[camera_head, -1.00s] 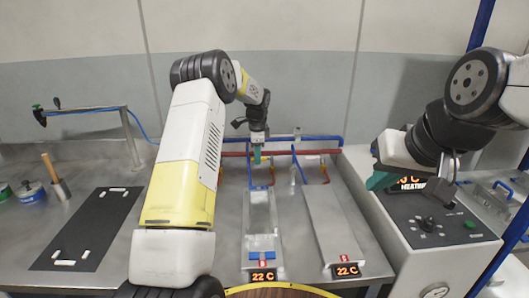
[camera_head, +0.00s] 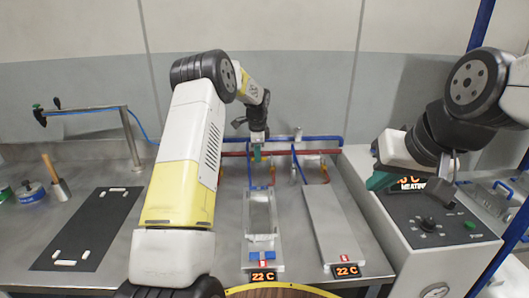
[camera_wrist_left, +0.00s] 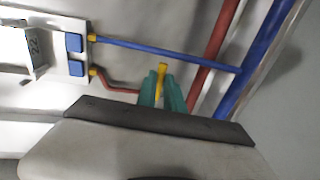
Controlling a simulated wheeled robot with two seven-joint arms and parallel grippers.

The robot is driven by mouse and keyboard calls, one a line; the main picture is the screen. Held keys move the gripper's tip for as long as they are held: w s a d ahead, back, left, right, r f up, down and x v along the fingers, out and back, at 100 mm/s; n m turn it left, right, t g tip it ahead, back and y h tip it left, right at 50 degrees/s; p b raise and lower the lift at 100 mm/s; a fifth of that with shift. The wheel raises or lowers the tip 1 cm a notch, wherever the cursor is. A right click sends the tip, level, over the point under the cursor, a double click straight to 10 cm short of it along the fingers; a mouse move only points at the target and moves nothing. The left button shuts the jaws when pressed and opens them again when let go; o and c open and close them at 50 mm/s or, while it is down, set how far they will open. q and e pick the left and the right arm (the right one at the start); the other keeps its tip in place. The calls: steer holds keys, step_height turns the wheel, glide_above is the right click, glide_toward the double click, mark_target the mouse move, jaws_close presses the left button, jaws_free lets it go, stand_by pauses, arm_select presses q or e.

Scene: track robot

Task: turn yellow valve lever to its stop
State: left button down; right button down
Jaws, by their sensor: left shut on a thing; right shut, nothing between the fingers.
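My left gripper (camera_head: 257,156) reaches down at the pipes behind the metal plates. In the left wrist view its green fingers (camera_wrist_left: 162,100) are shut around the yellow valve lever (camera_wrist_left: 163,69), whose end sticks out between them. The lever lies close to the red pipe (camera_wrist_left: 207,50). In the head view I cannot make out the lever, as the gripper covers it.
Blue and red pipes (camera_head: 310,139) run along the back. Two metal plates with 22 C displays (camera_head: 346,270) lie on the bench; the left one carries a metal frame (camera_head: 261,210). A black mat (camera_head: 85,232) lies left. The control box (camera_head: 430,235) stands at right.

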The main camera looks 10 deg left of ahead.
arm_select(q)
steer(key=shift+s+n, duration=0.1)
steer(key=shift+n, duration=0.2)
stand_by(0.7)
steer(key=s+n, duration=0.1)
steer(key=n, duration=0.1)
steer(key=s+d+n, duration=0.1)
steer(key=n, duration=0.1)
steer(key=shift+d+y, duration=0.2)
steer(key=shift+y, duration=0.2)
steer(key=n, duration=0.2)
steer(key=s+d+n, duration=0.1)
steer(key=shift+s+d+n+g+y, duration=0.15)
steer(key=shift+n+g+y, duration=0.15)
steer(key=shift+n+g, duration=0.1)
steer(key=d+n, duration=0.1)
steer(key=n, duration=0.1)
steer(key=d+n, duration=0.1)
steer(key=n, duration=0.1)
steer(key=shift+s+d+n+g, duration=0.15)
steer(key=shift+s+n+g, duration=0.15)
steer(key=shift+s+g, duration=0.1)
steer(key=shift+d+n+g, duration=0.25)
steer(key=shift+d+n, duration=0.4)
steer(key=shift+n, duration=0.55)
steer(key=shift+d+n+g, duration=0.25)
steer(key=shift+d+n, duration=0.35)
steer(key=shift+n, duration=0.6)
steer(key=shift+w, duration=0.1)
